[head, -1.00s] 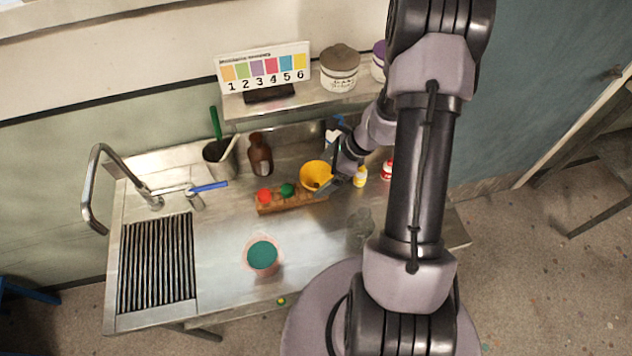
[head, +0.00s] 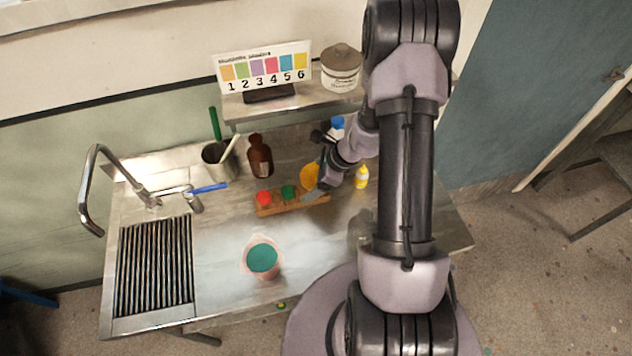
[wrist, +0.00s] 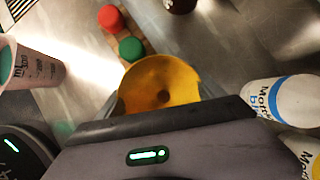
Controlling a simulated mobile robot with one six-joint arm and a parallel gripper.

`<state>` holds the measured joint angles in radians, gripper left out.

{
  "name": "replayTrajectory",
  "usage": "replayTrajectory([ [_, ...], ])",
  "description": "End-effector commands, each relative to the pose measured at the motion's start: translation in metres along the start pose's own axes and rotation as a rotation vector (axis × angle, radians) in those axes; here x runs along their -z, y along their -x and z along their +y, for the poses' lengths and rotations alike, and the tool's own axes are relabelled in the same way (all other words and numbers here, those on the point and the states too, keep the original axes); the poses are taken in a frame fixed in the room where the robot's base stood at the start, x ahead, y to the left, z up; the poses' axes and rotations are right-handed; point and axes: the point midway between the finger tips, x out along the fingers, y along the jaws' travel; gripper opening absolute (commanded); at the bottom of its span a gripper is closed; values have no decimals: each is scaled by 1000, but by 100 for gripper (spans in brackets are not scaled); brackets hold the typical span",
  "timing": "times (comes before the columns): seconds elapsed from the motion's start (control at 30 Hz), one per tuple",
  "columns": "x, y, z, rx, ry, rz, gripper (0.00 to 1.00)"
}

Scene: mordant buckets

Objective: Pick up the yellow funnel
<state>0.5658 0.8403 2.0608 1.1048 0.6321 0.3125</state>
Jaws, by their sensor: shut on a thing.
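The yellow funnel (head: 309,174) is at the back of the steel counter, partly hidden behind my gripper in the head view. In the wrist view the funnel (wrist: 160,82) shows its wide mouth and dark central hole, right at the front edge of my gripper. My gripper (head: 318,190) is shut on the funnel. The fingertips are mostly hidden, and I cannot tell whether the funnel is clear of the wooden rack.
A wooden rack (head: 272,208) with a red and a green cap stands close by. A brown bottle (head: 260,155), a yellow bottle (head: 361,178) and a blue-capped bottle (head: 337,124) are near. A pink beaker (head: 262,260) stands in front. The sink drainer (head: 156,265) is left.

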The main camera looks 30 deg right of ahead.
Motion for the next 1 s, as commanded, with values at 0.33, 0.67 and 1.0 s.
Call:
replayTrajectory([
  [0.33, -18, 32, -1, 3, 2, 0, 40],
  [0.67, -10, 76, 0, 2, -5, 0, 40],
  [1.0, 69, 121, -1, 4, -5, 0, 40],
])
